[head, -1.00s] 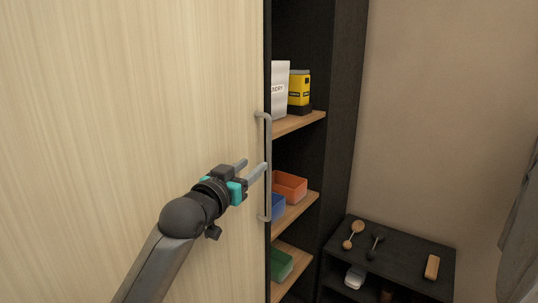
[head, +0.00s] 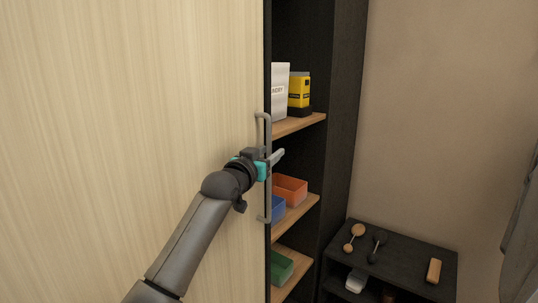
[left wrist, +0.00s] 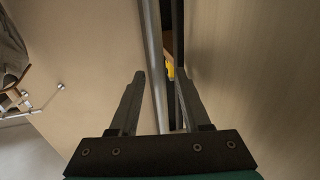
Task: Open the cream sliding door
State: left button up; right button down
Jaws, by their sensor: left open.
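The cream sliding door (head: 130,110) fills the left of the head view, and part of the cabinet opening shows to its right. A grey vertical bar handle (head: 267,208) is mounted near the door's right edge. My left gripper (head: 278,157) is at the middle of the handle, its fingers open and hiding part of the bar. In the left wrist view, the grey handle (left wrist: 153,50) runs between the spread fingers of the left gripper (left wrist: 159,76). I cannot tell whether a finger touches it. My right gripper is out of view.
The dark cabinet (head: 340,100) has wooden shelves with a white box (head: 281,95), a yellow-black item (head: 299,90), an orange bin (head: 290,188), a blue bin (head: 278,208) and a green bin (head: 281,267). A low black stand (head: 400,265) is at the lower right.

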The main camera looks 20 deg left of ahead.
pick_arm(q)
grip_shut()
dwell(0.4)
dwell(1.1)
